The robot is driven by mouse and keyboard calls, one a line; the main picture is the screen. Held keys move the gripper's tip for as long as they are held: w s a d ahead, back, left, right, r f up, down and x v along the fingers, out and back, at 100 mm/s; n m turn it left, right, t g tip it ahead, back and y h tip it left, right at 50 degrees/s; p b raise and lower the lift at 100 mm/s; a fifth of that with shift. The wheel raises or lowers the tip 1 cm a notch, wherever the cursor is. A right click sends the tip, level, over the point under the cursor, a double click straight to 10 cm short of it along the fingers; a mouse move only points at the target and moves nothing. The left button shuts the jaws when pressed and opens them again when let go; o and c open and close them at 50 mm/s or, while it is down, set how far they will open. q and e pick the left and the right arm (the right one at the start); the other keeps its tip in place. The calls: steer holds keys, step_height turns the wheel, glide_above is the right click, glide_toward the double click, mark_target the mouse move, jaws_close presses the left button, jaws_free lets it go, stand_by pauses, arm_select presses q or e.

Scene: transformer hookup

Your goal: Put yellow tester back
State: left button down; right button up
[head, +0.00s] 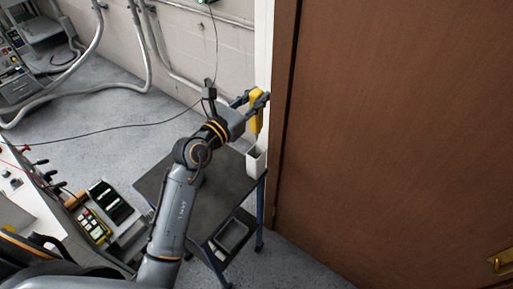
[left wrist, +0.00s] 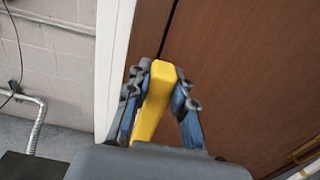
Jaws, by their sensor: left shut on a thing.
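The yellow tester (head: 256,112) is held upright in my left gripper (head: 252,99), in front of the door edge in the head view. In the left wrist view the yellow tester (left wrist: 153,103) stands between the two blue-grey fingers of my left gripper (left wrist: 158,95), which are shut on it. A small white open-topped holder (head: 256,161) stands on the dark cart's right edge. The tester's lower end is above this holder in the head view; the gap between them is hard to judge. My right gripper is not in view.
The dark cart (head: 205,205) carries a grey tray (head: 232,236) on its lower level. A brown door (head: 400,130) fills the right side, close to the gripper. A bench with instruments (head: 110,205) is at the left. A thin cable (head: 110,129) crosses the floor area.

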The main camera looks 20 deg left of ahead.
mark_target(252, 130)
arm_select(q)
step_height(252, 130, down, 11)
steer(key=shift+a+r+b, duration=0.1)
steer(key=shift+r+b, duration=0.05)
steer(key=shift+b, duration=0.9)
step_height(252, 130, down, 5)
steer(key=shift+r+b, duration=0.2)
steer(key=shift+b, duration=0.8)
steer(key=shift+f, duration=0.2)
steer(key=c, duration=1.1)
jaws_free()
steer(key=shift+c, duration=0.2)
